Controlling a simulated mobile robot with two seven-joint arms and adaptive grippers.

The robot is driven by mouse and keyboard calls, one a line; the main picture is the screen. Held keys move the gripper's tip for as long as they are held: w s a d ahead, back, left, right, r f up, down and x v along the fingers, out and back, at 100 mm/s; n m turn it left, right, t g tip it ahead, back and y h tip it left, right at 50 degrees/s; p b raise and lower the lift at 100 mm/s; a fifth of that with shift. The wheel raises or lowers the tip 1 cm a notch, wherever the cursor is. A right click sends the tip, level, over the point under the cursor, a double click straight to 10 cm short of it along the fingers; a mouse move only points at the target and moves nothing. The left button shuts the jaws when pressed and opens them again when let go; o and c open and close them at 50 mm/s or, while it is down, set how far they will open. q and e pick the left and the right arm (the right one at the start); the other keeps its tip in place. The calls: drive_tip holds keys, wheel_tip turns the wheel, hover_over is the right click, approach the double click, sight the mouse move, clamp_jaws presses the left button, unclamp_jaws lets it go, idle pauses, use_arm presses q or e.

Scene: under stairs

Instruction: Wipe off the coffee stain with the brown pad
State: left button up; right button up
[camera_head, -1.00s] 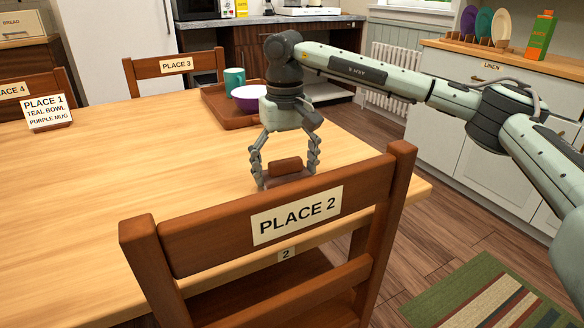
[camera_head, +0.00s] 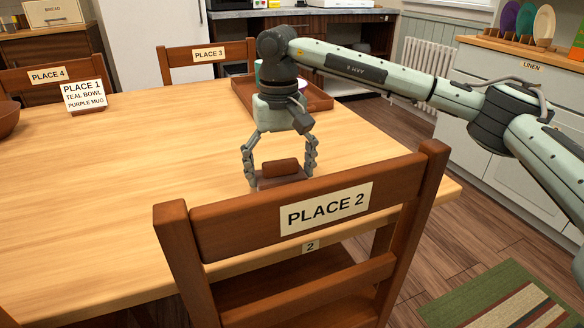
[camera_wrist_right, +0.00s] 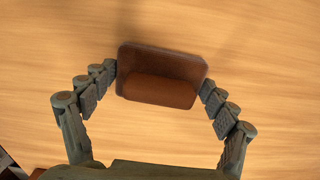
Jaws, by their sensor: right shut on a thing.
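My right gripper (camera_head: 279,166) is shut on the brown pad (camera_head: 280,169), a small block with a raised grip on a flat base. The pad is at or just above the wooden table top (camera_head: 130,180), behind the Place 2 chair; I cannot tell if it presses on the wood. In the right wrist view the pad (camera_wrist_right: 162,88) sits between the fingertips (camera_wrist_right: 160,80), slightly tilted. No coffee stain shows on the visible wood; one may be hidden under the pad or behind the chair back. My left gripper is out of view.
The Place 2 chair (camera_head: 300,215) stands close in front of the gripper. A brown tray (camera_head: 320,98) lies behind my arm, its contents mostly hidden. The Place 1 card (camera_head: 84,96) and a brown bowl (camera_head: 6,118) are at left. The table's middle is clear.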

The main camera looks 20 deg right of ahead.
sight(326, 169)
drive_tip(key=shift+a, duration=0.2)
drive_tip(key=shift+w, duration=1.1)
drive_tip(key=shift+d+f, duration=0.15)
drive_tip(key=shift+d, duration=2.1)
drive_tip(key=shift+w+d+p, duration=0.15)
drive_tip(key=shift+d+p, duration=0.2)
drive_tip(key=shift+d, duration=3.1)
drive_tip(key=shift+a+f, duration=0.2)
drive_tip(key=shift+a, duration=1.9)
drive_tip(key=shift+s+a+p, duration=0.2)
drive_tip(key=shift+a+p, duration=0.1)
drive_tip(key=shift+a, duration=0.65)
drive_tip(key=shift+c, duration=0.4)
drive_tip(key=shift+a+r, duration=0.2)
drive_tip(key=shift+a, duration=2.5)
